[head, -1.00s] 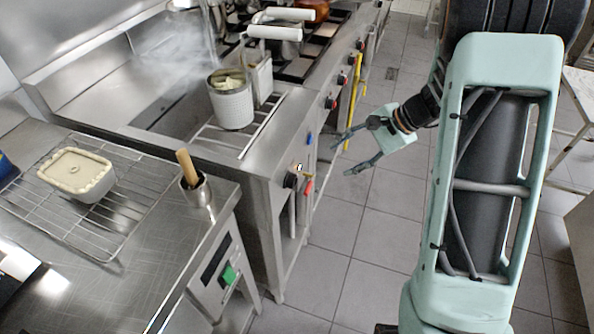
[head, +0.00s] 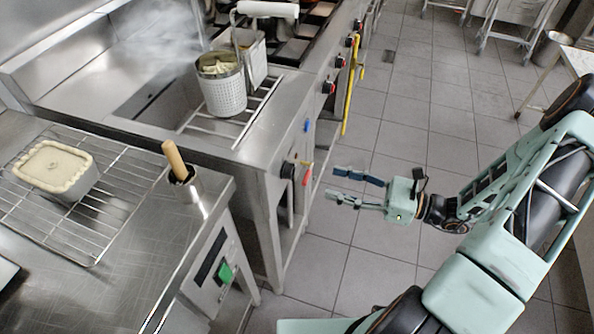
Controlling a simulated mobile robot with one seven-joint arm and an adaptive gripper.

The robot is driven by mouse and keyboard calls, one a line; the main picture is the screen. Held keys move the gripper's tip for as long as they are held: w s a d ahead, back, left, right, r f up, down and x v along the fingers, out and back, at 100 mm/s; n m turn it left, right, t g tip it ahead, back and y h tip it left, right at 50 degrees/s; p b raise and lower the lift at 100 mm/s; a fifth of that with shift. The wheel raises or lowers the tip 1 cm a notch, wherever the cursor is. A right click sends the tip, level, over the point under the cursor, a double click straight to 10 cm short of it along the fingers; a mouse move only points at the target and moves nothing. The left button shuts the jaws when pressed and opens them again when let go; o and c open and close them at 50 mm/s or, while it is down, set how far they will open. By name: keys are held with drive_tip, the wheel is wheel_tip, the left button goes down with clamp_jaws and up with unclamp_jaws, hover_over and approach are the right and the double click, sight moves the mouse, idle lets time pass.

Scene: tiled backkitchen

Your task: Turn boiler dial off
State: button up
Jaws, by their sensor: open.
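The boiler (head: 262,140) is a steel unit with a steaming well. A black dial (head: 288,171) sits on its front panel near the left corner. A red-handled lever (head: 307,175) is just right of the dial. My gripper (head: 334,183) is open and empty, with its fingers pointing left at the panel. It is to the right of the dial and lever and appears apart from both. The dial's marking is too small to read.
A perforated basket (head: 222,92) stands on the boiler's rack. More knobs and a yellow rail (head: 352,88) line the range.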

sight(293, 173)
drive_tip(key=x, duration=1)
drive_tip(key=shift+a+f, duration=0.1)
drive_tip(key=shift+a, duration=0.15)
drive_tip(key=c, duration=1.2)
drive_tip(key=shift+o, duration=0.2)
drive_tip(key=shift+n+b, duration=0.3)
drive_tip(key=shift+n, duration=0.1)
drive_tip(key=n+b, duration=0.2)
drive_tip(key=n, duration=0.3)
drive_tip(key=shift+f, duration=0.1)
drive_tip(key=n+b, duration=0.2)
drive_tip(key=n, duration=0.4)
